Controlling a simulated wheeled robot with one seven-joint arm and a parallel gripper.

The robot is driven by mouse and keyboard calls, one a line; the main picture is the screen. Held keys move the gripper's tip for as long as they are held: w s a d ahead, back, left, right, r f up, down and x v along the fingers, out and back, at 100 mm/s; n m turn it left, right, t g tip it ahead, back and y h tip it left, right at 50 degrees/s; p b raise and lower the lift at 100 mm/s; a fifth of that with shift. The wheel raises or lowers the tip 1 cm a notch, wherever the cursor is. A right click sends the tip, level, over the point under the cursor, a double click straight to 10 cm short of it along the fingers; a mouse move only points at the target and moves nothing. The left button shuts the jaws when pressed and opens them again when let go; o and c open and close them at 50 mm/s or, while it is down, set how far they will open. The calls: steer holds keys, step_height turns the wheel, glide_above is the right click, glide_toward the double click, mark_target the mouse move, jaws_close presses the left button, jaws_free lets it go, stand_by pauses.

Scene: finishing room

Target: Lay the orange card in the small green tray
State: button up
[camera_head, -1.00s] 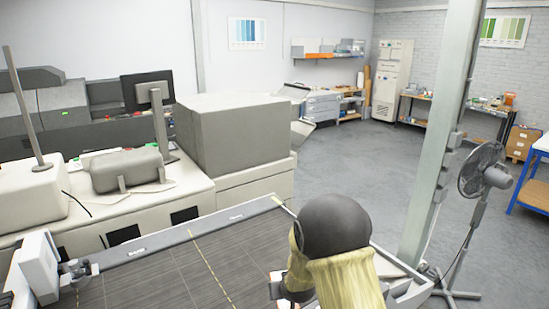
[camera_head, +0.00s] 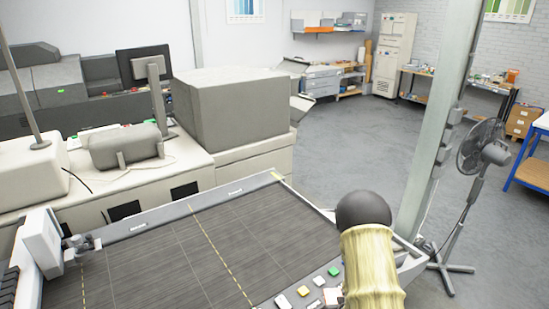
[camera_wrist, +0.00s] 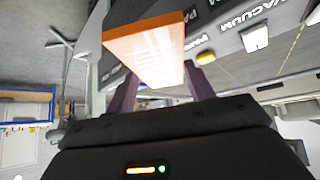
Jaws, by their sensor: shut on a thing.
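In the wrist view, the orange card (camera_wrist: 148,50) looks like a block with a bright orange edge and a paler face. My gripper (camera_wrist: 160,82) is shut on it, with one dark finger on each side. In the head view my arm's pale yellow sleeve shows at the lower right, and the gripper's fingers and the card are hidden or cut off there. I cannot make out the small green tray in either current view.
A dark slatted machine table (camera_head: 180,255) fills the lower left. Several coloured buttons, one of them green (camera_head: 334,271), line its near right edge. A grey post (camera_head: 428,150) and a standing fan (camera_head: 481,150) are at the right. Open floor (camera_head: 345,140) lies beyond.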

steer(key=s+d+f, duration=0.2)
steer(key=s, duration=0.1)
steer(key=shift+s+d+f, duration=0.1)
steer(key=shift+s+d, duration=0.05)
steer(key=shift+s, duration=0.05)
step_height(320, 180, down, 10)
steer(key=b, duration=1)
steer(key=shift+w+r, duration=0.2)
steer(key=shift+w, duration=0.05)
